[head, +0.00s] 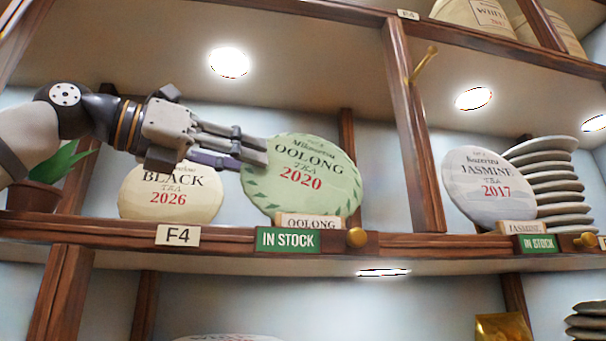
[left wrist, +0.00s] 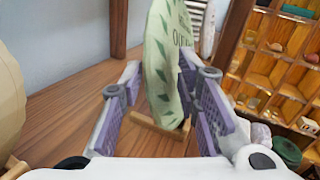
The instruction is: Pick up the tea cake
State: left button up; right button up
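The pale green round tea cake (head: 310,188), marked OOLONG TEA 2020, stands upright on a small wooden stand (head: 309,221) on the shelf. My left gripper (head: 262,152) comes in from the left and overlaps the cake's left edge. In the left wrist view the green cake (left wrist: 166,65) stands between the two purple-padded fingers of my left gripper (left wrist: 162,75). The fingers are spread, with a visible gap on the left side of the cake; the right finger is close to its face, contact unclear. My right gripper is not in view.
A cream BLACK TEA 2026 cake (head: 150,200) stands just left, partly behind my gripper. A potted plant (head: 45,185) is further left.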

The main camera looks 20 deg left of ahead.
pick_arm(q)
grip_shut()
jog(key=shift+r, duration=3.55)
jog(key=s+d, duration=0.5)
jog(key=s, duration=0.3)
jog(key=s+d, duration=0.6)
jog(key=s, duration=0.2)
jog(key=shift+s, duration=0.4)
